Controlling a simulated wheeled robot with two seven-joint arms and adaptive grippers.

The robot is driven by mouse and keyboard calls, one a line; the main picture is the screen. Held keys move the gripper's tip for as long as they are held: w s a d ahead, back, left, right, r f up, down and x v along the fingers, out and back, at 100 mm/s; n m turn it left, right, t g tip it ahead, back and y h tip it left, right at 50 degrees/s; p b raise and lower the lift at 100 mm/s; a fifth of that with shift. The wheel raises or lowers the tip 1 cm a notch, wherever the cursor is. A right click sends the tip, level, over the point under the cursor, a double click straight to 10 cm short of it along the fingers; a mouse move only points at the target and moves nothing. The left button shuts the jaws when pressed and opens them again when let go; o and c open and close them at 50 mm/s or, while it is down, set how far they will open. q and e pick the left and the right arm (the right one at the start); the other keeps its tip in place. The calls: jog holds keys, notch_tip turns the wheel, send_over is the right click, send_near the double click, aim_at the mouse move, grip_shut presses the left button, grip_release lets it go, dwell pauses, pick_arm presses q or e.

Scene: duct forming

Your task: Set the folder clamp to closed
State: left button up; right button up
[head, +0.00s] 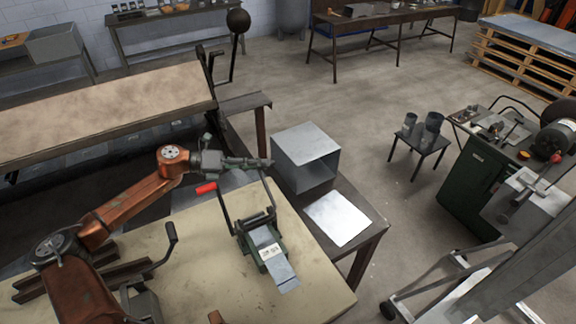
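A small green bench folder (274,262) stands on the pale table top, with a grey metal strip (284,277) lying through it and sticking out at the front. Its dark U-shaped frame (226,212) stands raised, with a red grip (206,188) at the upper left. My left gripper (268,163) is at the top of this frame, its fingers pointing right beside the frame's right upright. From here I cannot tell whether the fingers touch or hold the frame. My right gripper is not in view.
An open sheet-metal box (306,157) and a flat sheet (339,217) sit on a side table to the right. A large folding machine (110,108) with a ball weight (238,21) stands behind. A dark crank (171,240) is near my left arm.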

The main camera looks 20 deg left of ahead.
pick_arm(q)
jog(key=p+x, duration=0.2)
jog(key=x, duration=0.5)
jog(key=shift+w+d, duration=0.2)
jog(key=shift+d, duration=0.15)
jog(key=shift+f, duration=0.1)
jog(key=shift+c, duration=0.6)
grip_shut()
